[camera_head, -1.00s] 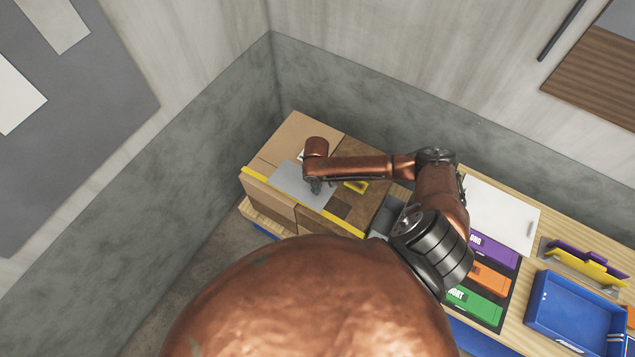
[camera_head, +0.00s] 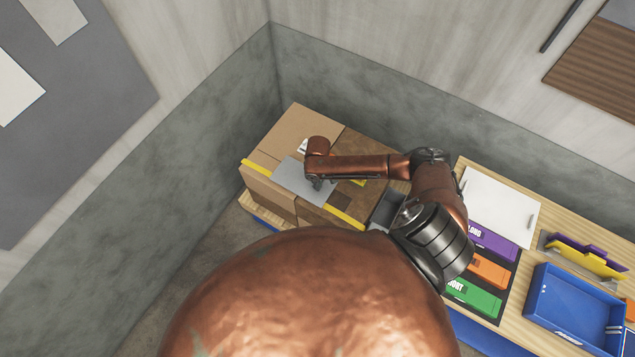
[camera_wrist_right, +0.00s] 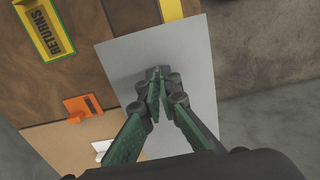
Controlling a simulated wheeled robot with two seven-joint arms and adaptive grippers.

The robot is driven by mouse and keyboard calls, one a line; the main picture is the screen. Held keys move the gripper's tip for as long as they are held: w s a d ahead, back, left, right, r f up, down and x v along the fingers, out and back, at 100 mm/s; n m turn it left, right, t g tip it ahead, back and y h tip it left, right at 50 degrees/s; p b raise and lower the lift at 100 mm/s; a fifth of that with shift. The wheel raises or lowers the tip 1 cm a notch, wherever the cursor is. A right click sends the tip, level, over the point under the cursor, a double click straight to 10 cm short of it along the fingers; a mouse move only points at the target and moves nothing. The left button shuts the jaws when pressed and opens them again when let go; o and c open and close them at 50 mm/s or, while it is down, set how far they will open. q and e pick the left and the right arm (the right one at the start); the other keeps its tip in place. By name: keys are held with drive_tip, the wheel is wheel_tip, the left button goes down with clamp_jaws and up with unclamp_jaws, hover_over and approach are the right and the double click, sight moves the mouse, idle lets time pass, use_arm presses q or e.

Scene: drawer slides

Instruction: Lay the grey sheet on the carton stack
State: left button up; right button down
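The grey sheet (camera_head: 292,178) is a flat light-grey rectangle over the front part of the carton stack (camera_head: 284,144). It hides part of the yellow strip (camera_head: 347,217) along the stack's front edge. My right gripper (camera_wrist_right: 158,74) is above the sheet (camera_wrist_right: 190,60), its fingers closed together at a small dark raised part near the sheet's middle. In the right wrist view the sheet sticks out past the brown carton top (camera_wrist_right: 85,72). I cannot tell whether it touches the cartons. In the head view my right gripper (camera_head: 316,184) is partly hidden. My left gripper is out of view.
A yellow-framed RETURNS label (camera_wrist_right: 50,30) and an orange piece (camera_wrist_right: 83,107) are on the brown top. Right of the stack, the wooden bench holds a white board (camera_head: 500,207), purple, orange and green labelled pieces, and a blue tray (camera_head: 572,312). Walls stand behind and left.

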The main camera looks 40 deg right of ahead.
drive_tip(key=shift+f+b, duration=1)
drive_tip(key=shift+f, duration=1.45)
drive_tip(key=shift+f, duration=0.35)
drive_tip(key=c, duration=2.6)
unclamp_jaws()
drive_tip(key=o, duration=0.5)
wheel_tip(320, 180, up, 12)
